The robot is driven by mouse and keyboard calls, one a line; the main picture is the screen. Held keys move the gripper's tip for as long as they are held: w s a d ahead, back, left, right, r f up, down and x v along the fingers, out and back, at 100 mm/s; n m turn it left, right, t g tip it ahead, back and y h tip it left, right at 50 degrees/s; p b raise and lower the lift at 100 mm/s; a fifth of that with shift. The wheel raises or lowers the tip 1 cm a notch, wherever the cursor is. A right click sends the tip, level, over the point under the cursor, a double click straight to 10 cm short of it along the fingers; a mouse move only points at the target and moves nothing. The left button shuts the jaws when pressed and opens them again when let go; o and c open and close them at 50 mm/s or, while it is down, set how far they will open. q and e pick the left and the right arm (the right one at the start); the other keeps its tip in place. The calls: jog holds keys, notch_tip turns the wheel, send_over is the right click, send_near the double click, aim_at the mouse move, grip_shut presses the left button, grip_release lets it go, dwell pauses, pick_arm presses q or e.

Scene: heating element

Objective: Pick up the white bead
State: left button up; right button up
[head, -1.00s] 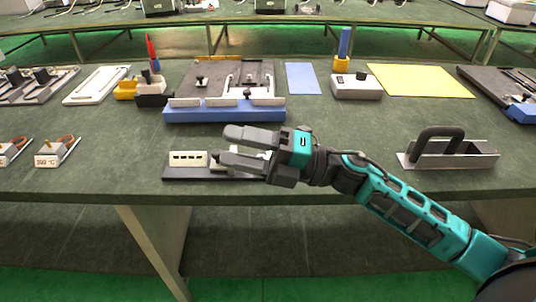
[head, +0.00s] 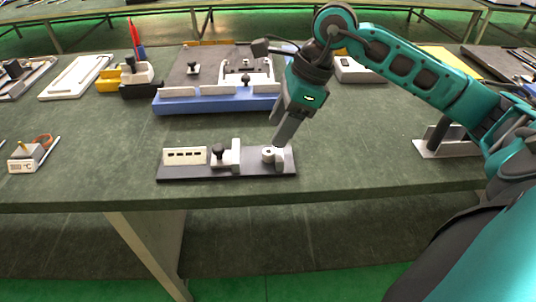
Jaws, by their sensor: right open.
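A small white bead-like cylinder (head: 268,154) shows on the right part of a dark base plate (head: 228,172) near the table's front edge. I cannot tell for sure that it is the white bead. My right gripper (head: 284,140) points down just above and to the right of it, with the fingertips close to it. The gripper is open, but the fingers overlap in this view, and whether they touch the cylinder is not clear. My left gripper is not in view.
The same plate carries a white slotted block (head: 185,156) and a black knob (head: 218,151). A blue-edged fixture (head: 215,104) stands behind it. A metal piece with a dark handle (head: 436,148) is at the right. The table left of the plate is mostly clear.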

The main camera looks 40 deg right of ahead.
aim_at(264, 151)
jog(key=x, duration=0.6)
jog(key=shift+w+a+f, duration=0.15)
jog(key=shift+a+f, duration=0.1)
grip_shut()
dwell(0.3)
